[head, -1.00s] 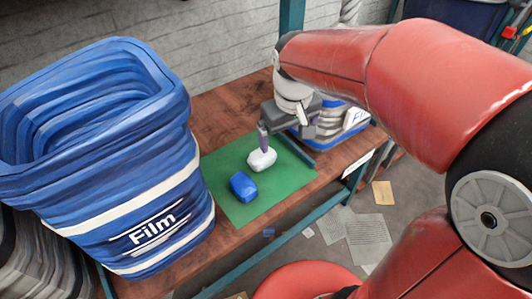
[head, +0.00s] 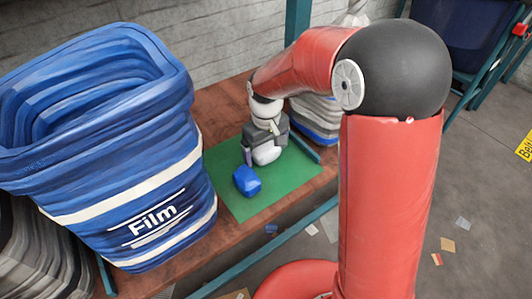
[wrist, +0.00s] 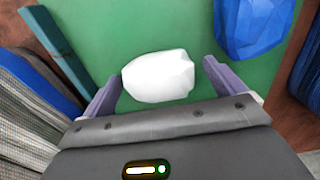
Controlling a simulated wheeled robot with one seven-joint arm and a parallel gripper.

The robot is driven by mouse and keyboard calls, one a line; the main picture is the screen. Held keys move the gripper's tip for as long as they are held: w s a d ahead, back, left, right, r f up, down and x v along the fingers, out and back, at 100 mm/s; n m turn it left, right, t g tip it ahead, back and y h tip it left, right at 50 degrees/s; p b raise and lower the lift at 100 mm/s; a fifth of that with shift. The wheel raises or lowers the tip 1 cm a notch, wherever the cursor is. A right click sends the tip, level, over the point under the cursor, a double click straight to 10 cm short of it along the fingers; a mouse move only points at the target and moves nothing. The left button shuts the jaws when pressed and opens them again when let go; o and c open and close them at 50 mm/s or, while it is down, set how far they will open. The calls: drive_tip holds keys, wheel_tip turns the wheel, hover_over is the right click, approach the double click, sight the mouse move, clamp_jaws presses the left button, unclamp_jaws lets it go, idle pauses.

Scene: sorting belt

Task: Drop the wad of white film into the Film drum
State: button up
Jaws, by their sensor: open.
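The wad of white film (head: 266,153) lies on the green mat (head: 288,177). It also shows in the wrist view (wrist: 158,76) as a faceted white lump. My gripper (head: 262,157) is low over the mat at the wad. In the wrist view my gripper (wrist: 161,72) is open, with one purple finger on each side of the wad. The left finger is very close to it; whether they touch I cannot tell. A small gap shows at the right finger. The blue Film drum (head: 110,172), with an open top, stands left of the mat.
A blue wad (head: 247,180) lies on the mat in front of the white one; it is at the top right in the wrist view (wrist: 248,25). A blue and white container stands behind my gripper. A teal bar (wrist: 57,48) borders the mat.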

sight(266, 147)
drive_tip(key=shift+f, duration=0.15)
drive_tip(key=c, duration=1.1)
wheel_tip(266, 147, up, 20)
drive_tip(key=p, duration=0.2)
drive_tip(key=shift+p, duration=0.4)
